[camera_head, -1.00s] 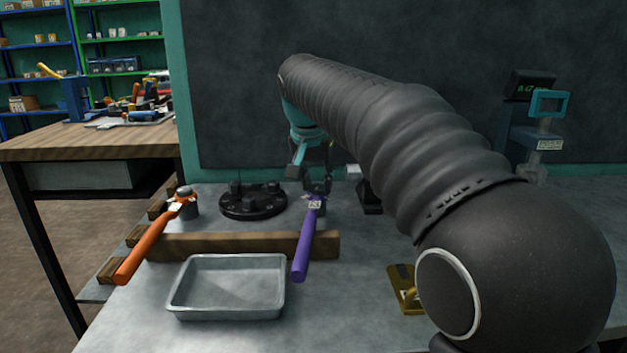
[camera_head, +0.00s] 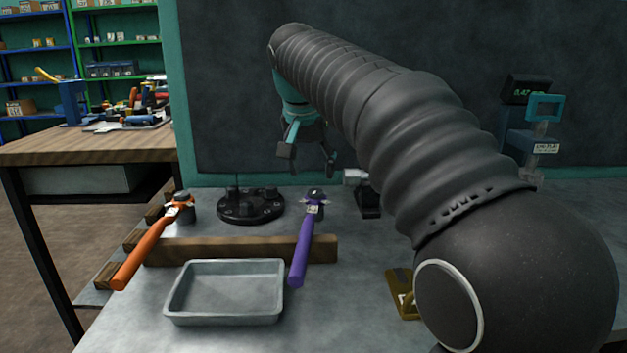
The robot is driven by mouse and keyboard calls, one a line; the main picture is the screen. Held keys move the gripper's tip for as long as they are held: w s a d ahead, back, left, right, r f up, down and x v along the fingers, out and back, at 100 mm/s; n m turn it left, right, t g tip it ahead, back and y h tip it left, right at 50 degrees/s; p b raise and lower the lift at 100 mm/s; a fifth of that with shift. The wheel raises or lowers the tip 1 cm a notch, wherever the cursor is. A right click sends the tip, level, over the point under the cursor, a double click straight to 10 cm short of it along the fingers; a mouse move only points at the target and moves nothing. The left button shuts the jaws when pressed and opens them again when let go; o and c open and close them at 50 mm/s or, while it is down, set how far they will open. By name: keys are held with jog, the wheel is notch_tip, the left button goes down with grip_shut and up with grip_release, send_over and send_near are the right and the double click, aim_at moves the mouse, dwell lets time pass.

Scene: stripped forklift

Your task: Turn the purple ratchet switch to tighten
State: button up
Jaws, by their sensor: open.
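The purple ratchet (camera_head: 302,246) rests with its handle across the wooden beam, handle end toward me and head at the back. Its head (camera_head: 314,196) carries a small pale label and a dark knob; the switch is too small for me to tell its setting. My gripper (camera_head: 308,164) hangs above and just behind the ratchet head, fingers spread and pointing down. It is open, empty and apart from the ratchet.
An orange ratchet (camera_head: 143,250) lies on the left of the wooden beam (camera_head: 215,250). A black round fixture (camera_head: 250,206) stands behind the beam. A grey tray (camera_head: 226,318) sits in front. A yellow-brown item (camera_head: 402,292) lies to the right near my arm.

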aim_at(315, 191)
jog(key=v, duration=0.6)
jog(key=shift+r, duration=0.3)
jog(key=shift+s, duration=0.15)
jog(key=b+x, duration=1)
jog(key=x, duration=0.2)
jog(key=shift+b, duration=0.35)
grip_shut()
